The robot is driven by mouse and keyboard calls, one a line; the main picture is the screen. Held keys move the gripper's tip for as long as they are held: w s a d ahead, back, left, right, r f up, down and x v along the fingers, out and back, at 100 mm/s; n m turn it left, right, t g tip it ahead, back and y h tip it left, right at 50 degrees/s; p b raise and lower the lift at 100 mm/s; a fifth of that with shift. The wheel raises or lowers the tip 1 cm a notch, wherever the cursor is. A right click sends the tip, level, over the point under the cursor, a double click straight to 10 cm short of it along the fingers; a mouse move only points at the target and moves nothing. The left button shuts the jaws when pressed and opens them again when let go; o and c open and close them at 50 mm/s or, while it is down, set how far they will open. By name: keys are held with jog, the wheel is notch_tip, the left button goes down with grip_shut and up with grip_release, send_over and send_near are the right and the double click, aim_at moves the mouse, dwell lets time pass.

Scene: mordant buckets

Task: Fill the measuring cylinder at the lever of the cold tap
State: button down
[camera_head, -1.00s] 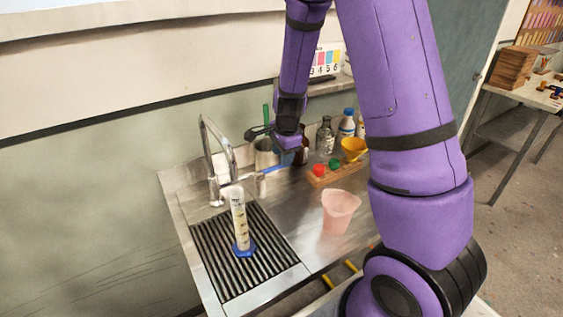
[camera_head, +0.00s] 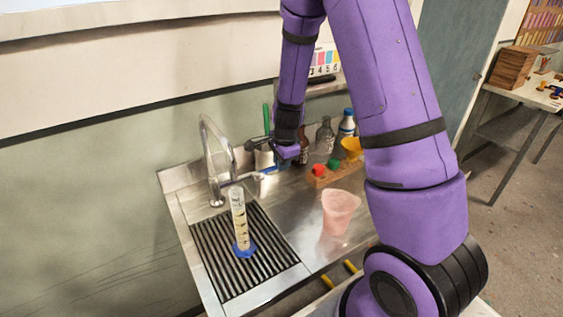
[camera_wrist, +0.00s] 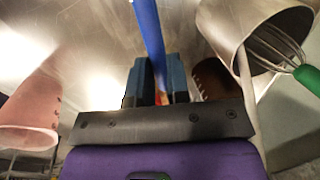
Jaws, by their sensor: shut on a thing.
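The measuring cylinder (camera_head: 239,222), clear with dark graduations and a blue foot, stands upright on the drain grate below the spout of the metal tap (camera_head: 206,150). I cannot tell its water level. The tap's blue lever (camera_head: 270,170) reaches right from the tap body toward my gripper (camera_head: 281,160). In the wrist view the long blue lever (camera_wrist: 147,28) runs between the two fingers of my gripper (camera_wrist: 157,82), which is shut on it. The fingertips are partly hidden in the head view.
A pink translucent beaker (camera_head: 340,210) stands on the steel counter. A metal pot (camera_wrist: 262,30) with a green-handled whisk (camera_wrist: 306,76) is close beside my gripper. A wooden rack (camera_head: 338,175) with coloured items and several bottles (camera_head: 325,137) stand to the right.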

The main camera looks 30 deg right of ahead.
jog(key=shift+w, duration=0.1)
jog(key=shift+w+n, duration=0.15)
jog(key=shift+n, duration=0.25)
jog(key=c, duration=1.1)
grip_release()
notch_tip(320, 180, up, 11)
jog(key=s, duration=0.2)
jog(key=shift+f, duration=0.2)
jog(key=shift+s+r, duration=0.1)
